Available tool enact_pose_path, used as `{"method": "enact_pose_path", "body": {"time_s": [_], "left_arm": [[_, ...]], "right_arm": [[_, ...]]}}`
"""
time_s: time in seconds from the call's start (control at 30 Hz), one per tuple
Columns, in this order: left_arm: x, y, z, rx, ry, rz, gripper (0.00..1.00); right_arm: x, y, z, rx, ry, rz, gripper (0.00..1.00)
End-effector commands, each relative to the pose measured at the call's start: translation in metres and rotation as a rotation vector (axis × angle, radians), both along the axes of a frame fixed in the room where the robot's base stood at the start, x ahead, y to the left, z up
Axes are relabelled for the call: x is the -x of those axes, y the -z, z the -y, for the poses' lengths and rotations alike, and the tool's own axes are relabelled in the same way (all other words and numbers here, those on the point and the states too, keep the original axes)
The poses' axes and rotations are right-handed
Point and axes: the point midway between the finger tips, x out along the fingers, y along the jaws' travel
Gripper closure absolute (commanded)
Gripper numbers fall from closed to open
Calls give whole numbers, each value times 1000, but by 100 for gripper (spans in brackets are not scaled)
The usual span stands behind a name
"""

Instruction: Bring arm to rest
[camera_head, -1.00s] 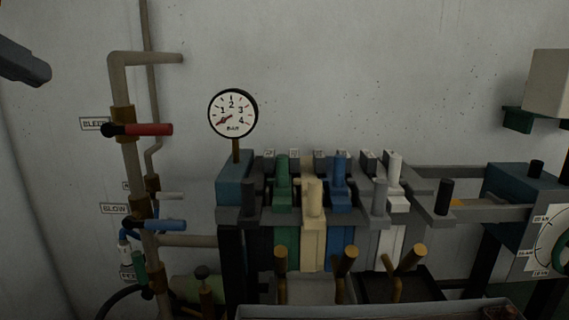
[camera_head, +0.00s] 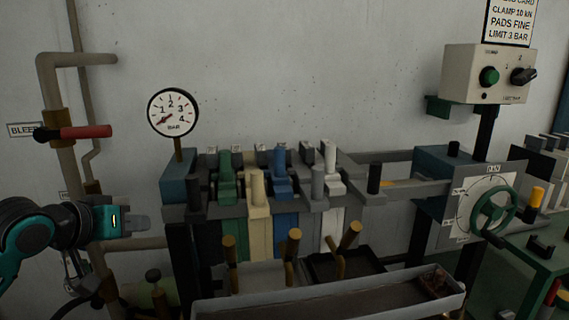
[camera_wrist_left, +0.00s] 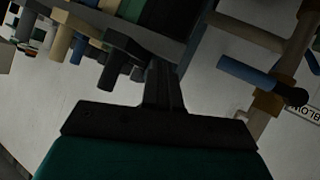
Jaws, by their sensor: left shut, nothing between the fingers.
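My left gripper (camera_head: 136,222) comes in from the left in the head view, in front of the pipework and left of the filter press. It is shut with nothing between its fingers. In the left wrist view its closed fingers (camera_wrist_left: 163,85) point toward the press, with a blue-handled valve (camera_wrist_left: 250,75) to the right of them. My right gripper is in neither view.
A red bleed lever (camera_head: 85,132) sits on the pipe above my left arm. A pressure gauge (camera_head: 172,112) stands on the press. A tray (camera_head: 330,305) lies in front, and a green handwheel (camera_head: 494,210) and a control box (camera_head: 488,75) are at right.

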Motion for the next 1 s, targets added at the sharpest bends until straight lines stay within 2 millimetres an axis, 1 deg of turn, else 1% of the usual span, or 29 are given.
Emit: {"method": "enact_pose_path", "body": {"time_s": [0.03,0.07,0.1,0.17,0.2,0.27,0.3,0.37,0.4,0.47,0.5,0.6,0.7,0.73,0.83,1.0], "left_arm": [[3,38,11,1,14,-13,100],[5,56,16,-5,21,-11,100],[9,79,22,-16,27,-8,100],[18,114,31,-32,35,-5,100],[27,137,38,-46,40,-4,100],[42,170,47,-68,47,-3,100],[54,191,54,-83,51,-3,100],[75,221,64,-110,56,-4,100],[90,240,70,-131,61,-6,100],[115,265,80,-162,67,-9,100],[131,279,86,-183,71,-11,100],[169,307,100,-235,83,-18,100],[198,323,110,-277,96,-20,100],[204,326,112,-286,99,-21,100],[218,332,117,-308,107,-21,100],[222,334,118,-317,111,-19,100]], "right_arm": [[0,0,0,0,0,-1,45],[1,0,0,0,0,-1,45],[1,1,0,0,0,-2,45],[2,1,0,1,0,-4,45],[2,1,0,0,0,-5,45],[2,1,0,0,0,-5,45],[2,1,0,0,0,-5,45],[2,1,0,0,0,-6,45],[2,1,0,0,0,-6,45],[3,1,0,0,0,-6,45],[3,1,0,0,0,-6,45],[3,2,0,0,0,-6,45],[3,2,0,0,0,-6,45],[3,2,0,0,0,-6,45],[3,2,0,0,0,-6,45],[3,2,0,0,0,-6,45]]}}
